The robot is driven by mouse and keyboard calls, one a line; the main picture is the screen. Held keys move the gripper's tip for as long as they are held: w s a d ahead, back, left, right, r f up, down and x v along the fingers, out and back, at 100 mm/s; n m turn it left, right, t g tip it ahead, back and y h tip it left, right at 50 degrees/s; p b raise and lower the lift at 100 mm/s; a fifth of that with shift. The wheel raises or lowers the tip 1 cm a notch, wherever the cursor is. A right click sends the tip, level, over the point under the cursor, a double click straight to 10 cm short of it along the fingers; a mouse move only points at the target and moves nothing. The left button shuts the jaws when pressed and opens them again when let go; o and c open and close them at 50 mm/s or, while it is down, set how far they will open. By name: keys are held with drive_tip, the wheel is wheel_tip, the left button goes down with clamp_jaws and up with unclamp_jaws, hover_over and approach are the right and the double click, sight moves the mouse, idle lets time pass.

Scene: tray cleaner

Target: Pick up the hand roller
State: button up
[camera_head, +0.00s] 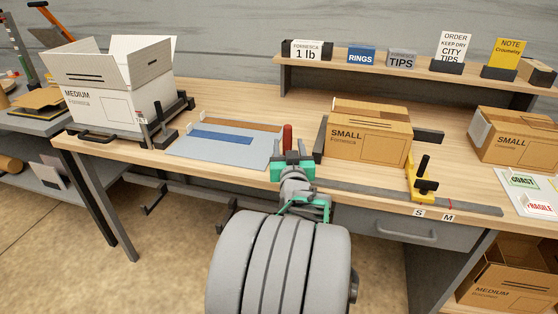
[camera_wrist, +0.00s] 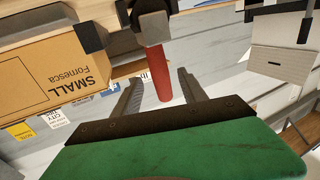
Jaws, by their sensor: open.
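The hand roller's red handle (camera_head: 287,138) stands up near the table's front edge, just beyond my gripper (camera_head: 292,160) in the head view. In the wrist view the red handle (camera_wrist: 160,76) reaches from a dark grey block (camera_wrist: 153,28) down into the space between my two fingers. My gripper (camera_wrist: 157,84) is open, with a finger on each side of the handle and visible gaps to both. I cannot tell whether the grey block is the roller's head or a holder.
A shelf (camera_head: 400,68) runs along the back.

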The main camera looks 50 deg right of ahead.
drive_tip(key=x, duration=0.7)
drive_tip(key=shift+r+p, duration=0.15)
drive_tip(key=shift+p, duration=0.25)
drive_tip(key=shift+s+a, duration=0.1)
drive_tip(key=shift+c, duration=0.2)
clamp_jaws()
drive_tip(key=shift+r, duration=0.1)
